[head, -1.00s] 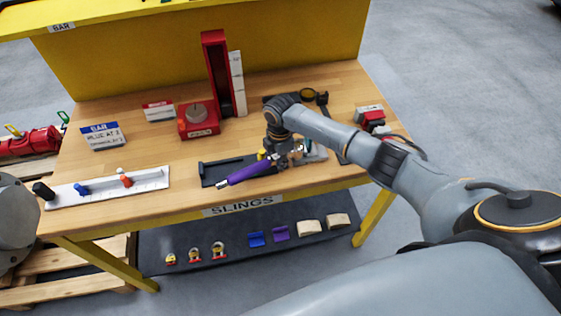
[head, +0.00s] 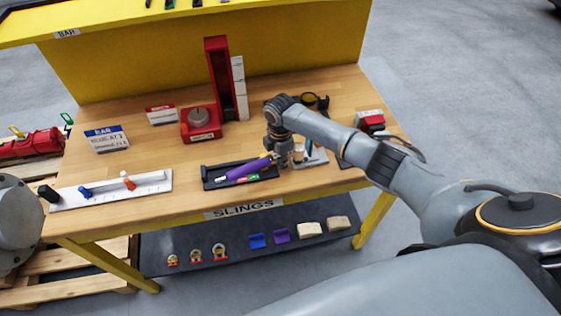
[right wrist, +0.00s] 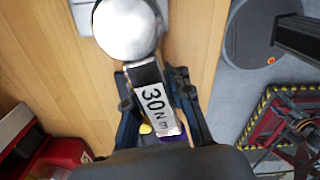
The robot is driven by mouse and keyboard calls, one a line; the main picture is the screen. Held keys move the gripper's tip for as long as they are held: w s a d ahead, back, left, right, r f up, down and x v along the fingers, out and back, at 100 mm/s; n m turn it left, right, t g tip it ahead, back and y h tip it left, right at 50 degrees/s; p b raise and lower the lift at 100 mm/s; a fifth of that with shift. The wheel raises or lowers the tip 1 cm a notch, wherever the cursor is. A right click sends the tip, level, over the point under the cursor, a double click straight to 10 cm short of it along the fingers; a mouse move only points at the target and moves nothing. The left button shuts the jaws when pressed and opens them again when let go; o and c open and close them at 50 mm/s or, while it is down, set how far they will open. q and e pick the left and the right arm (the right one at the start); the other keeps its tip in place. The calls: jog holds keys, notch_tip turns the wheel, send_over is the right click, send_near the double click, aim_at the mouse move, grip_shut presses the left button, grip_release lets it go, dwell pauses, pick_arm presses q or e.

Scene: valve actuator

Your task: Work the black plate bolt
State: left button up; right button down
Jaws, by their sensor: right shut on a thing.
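The black bolt (head: 48,193) stands at the left end of a white plate (head: 150,186) on the bench. A blue bolt (head: 85,191) and an orange one (head: 128,182) are on the same plate. My right gripper (head: 275,157) is far to the right of the plate, shut on a purple-handled tool (head: 247,168). The tool lies along or just above a black tray (head: 212,184); I cannot tell if it touches. In the right wrist view, a bar marked 30 Nm (right wrist: 155,105) with a round silver head (right wrist: 126,28) passes between the fingers (right wrist: 158,88). My left gripper is out of view.
A red stand (head: 217,80) and a red block with a round weight (head: 200,122) are behind the tray. A blue-white sign (head: 106,138) stands at back left. More tools (head: 312,102) are right of my gripper. Bare wood lies between plate and sign.

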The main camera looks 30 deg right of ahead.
jog(key=shift+r+p, duration=0.45)
jog(key=shift+r, duration=0.15)
jog(key=shift+r+p, duration=0.65)
jog(key=shift+r, duration=0.5)
jog(key=shift+w+a+r+m+b, duration=0.2)
jog(key=shift+a+r+m+b, duration=0.25)
jog(key=shift+b, duration=0.2)
jog(key=a+r+m+b, duration=0.1)
jog(key=r+m+b, duration=0.1)
jog(key=s+a+r+m+b, duration=0.1)
jog(key=a+m, duration=0.1)
jog(key=shift+s+r+m+b, duration=0.1)
jog(key=shift+r+m+b, duration=0.25)
jog(key=s+a+r+m+b, duration=0.1)
jog(key=s+m+b, duration=0.3)
jog(key=s, duration=0.5)
jog(key=s+a+r+m+b, duration=0.1)
jog(key=s+r+m+b, duration=0.2)
jog(key=s+m+b, duration=0.2)
jog(key=s+m, duration=0.3)
jog(key=s, duration=0.1)
jog(key=shift+a+m+b, duration=0.3)
jog(key=shift+a, duration=0.1)
